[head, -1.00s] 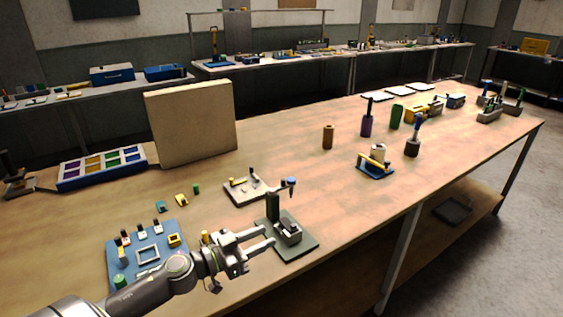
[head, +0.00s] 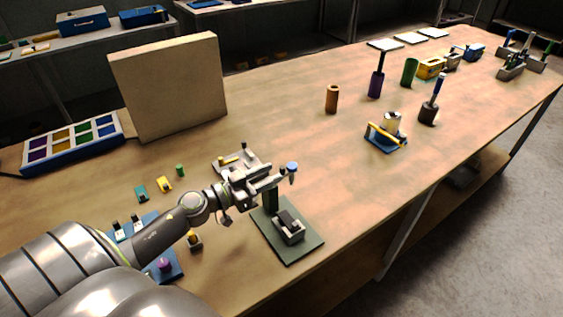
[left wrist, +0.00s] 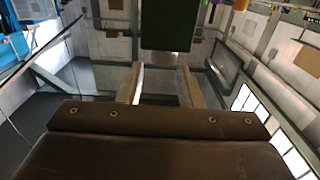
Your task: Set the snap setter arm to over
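The snap setter appears to be the dark green base plate (head: 290,246) with a green post (head: 271,197), a dark grey block (head: 289,224), and a blue-topped plunger (head: 292,168). The plunger is behind and to the right of the post, away from above the block. My left gripper (head: 262,174) is near the post top and hides most of the arm. In the left wrist view its two fingers (left wrist: 160,84) are apart with nothing between them. A dark green block (left wrist: 167,25), probably the post, shows beyond the tips. My right gripper is out of view.
A pale fixture (head: 232,160) lies just behind my left gripper. A tan upright panel (head: 170,88) and a divided tray (head: 75,143) stand at the left. A blue clamp fixture (head: 386,137) is to the right, with clear table between.

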